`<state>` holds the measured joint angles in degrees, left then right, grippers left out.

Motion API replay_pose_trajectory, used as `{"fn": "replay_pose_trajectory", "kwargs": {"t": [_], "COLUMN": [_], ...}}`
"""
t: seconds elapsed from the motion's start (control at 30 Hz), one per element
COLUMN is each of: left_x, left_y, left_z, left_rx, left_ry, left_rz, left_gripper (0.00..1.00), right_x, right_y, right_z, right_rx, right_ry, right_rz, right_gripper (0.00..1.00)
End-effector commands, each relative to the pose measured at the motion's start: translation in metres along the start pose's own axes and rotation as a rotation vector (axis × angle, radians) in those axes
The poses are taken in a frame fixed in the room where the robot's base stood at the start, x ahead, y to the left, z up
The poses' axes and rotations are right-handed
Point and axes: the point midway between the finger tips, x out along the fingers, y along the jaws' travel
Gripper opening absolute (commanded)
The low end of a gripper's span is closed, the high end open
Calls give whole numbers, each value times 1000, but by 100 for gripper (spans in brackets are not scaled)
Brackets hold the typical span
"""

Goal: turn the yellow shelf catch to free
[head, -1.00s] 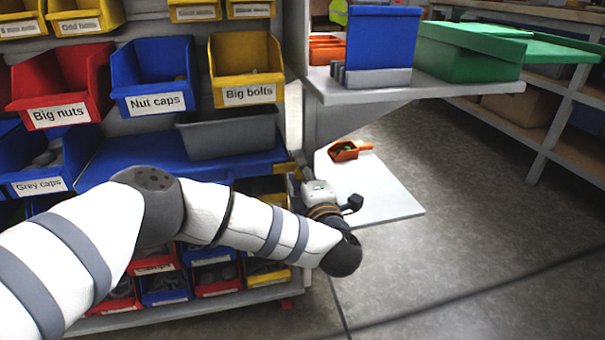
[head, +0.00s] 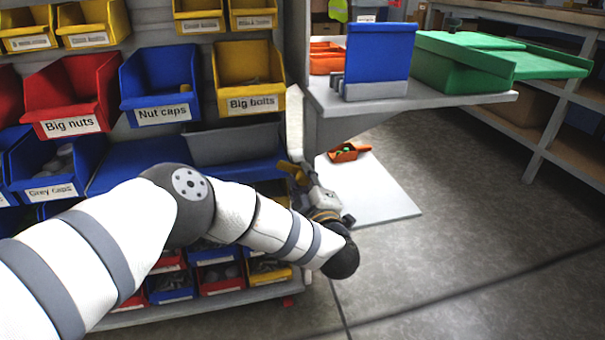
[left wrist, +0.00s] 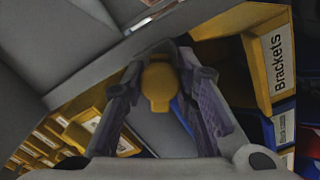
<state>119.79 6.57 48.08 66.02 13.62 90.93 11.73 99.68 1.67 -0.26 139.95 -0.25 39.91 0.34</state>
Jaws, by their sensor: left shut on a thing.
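The yellow shelf catch (left wrist: 158,84) is between the two fingers of my left gripper in the left wrist view. My left gripper (left wrist: 163,75) is shut on it. In the head view a small yellow part, likely the catch (head: 289,167), shows at my left gripper (head: 299,174), by the right end of the bin rack and below the grey shelf. The fingers and wrist hide part of the catch there, and I cannot tell its exact angle. My right gripper is in neither view.
Bins stand left of the gripper, among them a yellow "Big bolts" bin (head: 249,80) and a grey bin (head: 228,145). The grey shelf (head: 430,101) juts out above right, with a blue box (head: 378,55). An orange scoop (head: 346,152) lies on a white panel (head: 385,195).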

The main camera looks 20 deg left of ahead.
Motion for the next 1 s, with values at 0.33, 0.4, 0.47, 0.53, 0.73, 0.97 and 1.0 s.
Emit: {"fn": "replay_pose_trajectory", "kwargs": {"t": [0.33,0.4,0.47,0.53,0.73,0.97,1.0], "left_x": [-1,-1,-1,-1,-1,-1,-1], "left_y": [2,2,2,1,0,-1,-1], "left_z": [0,0,0,0,0,1,1], "left_rx": [328,394,452,518,700,875,899], "left_ry": [-2,-1,-1,-1,-1,-3,-3], "left_rz": [3,2,2,2,1,0,0], "left_gripper": [0,0,0,0,0,0,0], "right_x": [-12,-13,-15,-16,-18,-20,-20], "right_y": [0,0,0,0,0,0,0], "right_z": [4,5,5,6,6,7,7], "right_rx": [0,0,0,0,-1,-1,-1], "right_ry": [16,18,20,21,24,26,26], "right_rz": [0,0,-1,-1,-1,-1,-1], "right_gripper": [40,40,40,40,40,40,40]}}
